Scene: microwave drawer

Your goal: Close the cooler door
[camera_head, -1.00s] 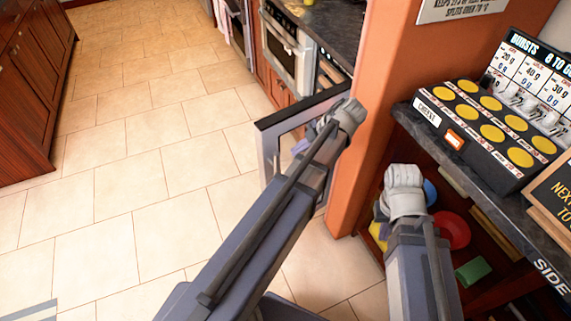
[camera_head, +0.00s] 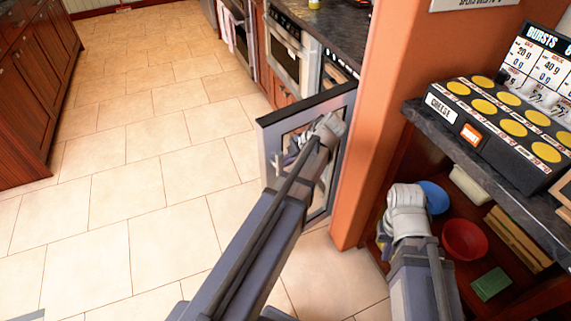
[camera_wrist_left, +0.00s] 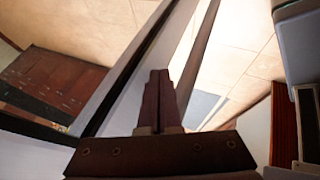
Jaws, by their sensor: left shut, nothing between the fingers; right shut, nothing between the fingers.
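The cooler door (camera_head: 268,128) is a silver-framed panel with a dark top edge. It stands swung out into the aisle beside the orange pillar. My left arm crosses in front of it, and my left gripper (camera_head: 291,156) is at the door's face, partly hidden by my wrist. In the left wrist view, the shut, empty fingers (camera_wrist_left: 158,98) are close to a pale, dark-edged panel; I cannot tell whether they touch it. My right gripper (camera_head: 384,237) is shut, mostly hidden by its wrist, low by the shelf right of the pillar.
The orange pillar (camera_head: 372,130) stands between the door and the dark counter (camera_head: 430,128). A red bowl (camera_head: 465,238), a blue bowl (camera_head: 434,197) and a green block (camera_head: 491,283) are in the shelf below. An oven (camera_head: 284,60) is behind the door. The tiled floor at left is clear.

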